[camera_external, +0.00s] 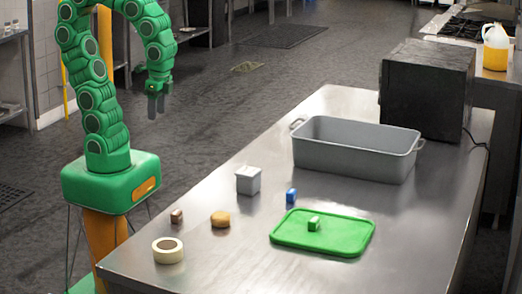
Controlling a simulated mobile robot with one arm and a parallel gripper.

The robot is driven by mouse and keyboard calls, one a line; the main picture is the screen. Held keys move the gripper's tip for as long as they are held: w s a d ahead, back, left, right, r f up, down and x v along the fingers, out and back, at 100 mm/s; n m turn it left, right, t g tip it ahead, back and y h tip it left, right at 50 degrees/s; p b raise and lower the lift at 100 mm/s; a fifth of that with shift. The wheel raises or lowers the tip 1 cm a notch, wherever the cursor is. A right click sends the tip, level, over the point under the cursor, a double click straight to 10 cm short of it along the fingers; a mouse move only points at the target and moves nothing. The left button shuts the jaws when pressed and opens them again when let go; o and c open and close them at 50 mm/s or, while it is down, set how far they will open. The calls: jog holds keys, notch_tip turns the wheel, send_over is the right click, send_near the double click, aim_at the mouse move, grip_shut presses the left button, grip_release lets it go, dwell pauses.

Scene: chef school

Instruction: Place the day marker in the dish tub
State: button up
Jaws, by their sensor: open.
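The dish tub (312,159) is a large grey open bin with handles, standing on the steel table toward the back. No marking shows which thing is the day marker. Candidates are a small blue block (291,195) in front of the tub, a small green block (314,223) on the green board (345,243), and a small brown block (176,216) near the left edge. My gripper (156,108) hangs open and empty, fingers down, left of the table and well away from these things.
A grey lidded box (248,182), a tan round item (220,220) and a tape roll (168,251) stand on the table (225,265). A dark box-shaped appliance (427,88) stands behind the tub. The front right of the table is clear.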

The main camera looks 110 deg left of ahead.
jog(key=shift+m, duration=0.4)
jog(key=s, duration=0.1)
jog(key=s+d, duration=0.1)
jog(key=s, duration=0.2)
jog(key=shift+s+d+f, duration=0.2)
jog(key=shift+s+f, duration=0.1)
jog(key=shift+f, duration=0.05)
